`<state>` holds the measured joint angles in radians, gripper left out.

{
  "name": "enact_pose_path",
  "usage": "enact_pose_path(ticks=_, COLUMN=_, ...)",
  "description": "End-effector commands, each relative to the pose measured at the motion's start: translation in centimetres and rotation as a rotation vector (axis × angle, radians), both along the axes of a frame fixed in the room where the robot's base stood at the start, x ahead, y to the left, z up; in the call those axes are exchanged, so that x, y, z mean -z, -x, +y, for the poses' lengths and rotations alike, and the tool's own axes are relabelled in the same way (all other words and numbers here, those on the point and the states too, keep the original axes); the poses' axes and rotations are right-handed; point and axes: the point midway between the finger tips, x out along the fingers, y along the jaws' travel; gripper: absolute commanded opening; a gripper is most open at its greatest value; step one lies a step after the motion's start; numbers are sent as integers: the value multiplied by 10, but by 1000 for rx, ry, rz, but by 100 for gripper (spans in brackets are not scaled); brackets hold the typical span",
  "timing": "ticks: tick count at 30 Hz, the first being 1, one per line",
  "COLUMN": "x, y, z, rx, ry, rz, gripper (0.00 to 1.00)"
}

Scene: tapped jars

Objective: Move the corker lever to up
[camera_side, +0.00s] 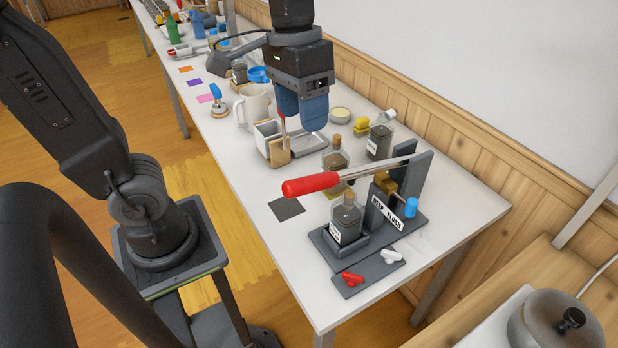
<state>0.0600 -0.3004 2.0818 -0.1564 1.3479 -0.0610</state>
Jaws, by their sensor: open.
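The corker (418,178) stands at the near right of the table, with dark uprights on a dark base. Its lever has a red handle (310,184) at the left and a metal bar running right to the uprights. The lever lies nearly level, with the red end slightly lower in the picture. A corked jar (345,220) sits in the base below the lever. My gripper (301,118) points down with blue fingers, open, above and behind the red handle and apart from it. Whether anything is between the fingers is unclear.
Behind the handle stand a corked jar (335,156), a clear bottle (380,137) and a white container with a wooden block (270,140). A white mug (252,105) is farther left. Red and white clips (352,279) lie in front. The table left of the handle is mostly clear.

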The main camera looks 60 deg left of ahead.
Motion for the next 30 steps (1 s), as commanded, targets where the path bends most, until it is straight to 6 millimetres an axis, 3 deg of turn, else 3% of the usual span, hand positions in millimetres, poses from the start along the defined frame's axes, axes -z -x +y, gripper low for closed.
enact_pose_path(ticks=16, x=104, y=0, z=-16, rx=2, ry=0, rz=5, gripper=57)
enact_pose_path(ticks=22, x=122, y=0, z=-19, rx=1, ry=0, rz=3, gripper=57)
enact_pose_path(ticks=30, x=125, y=-1, z=-20, rx=1, ry=0, rz=0, gripper=57)
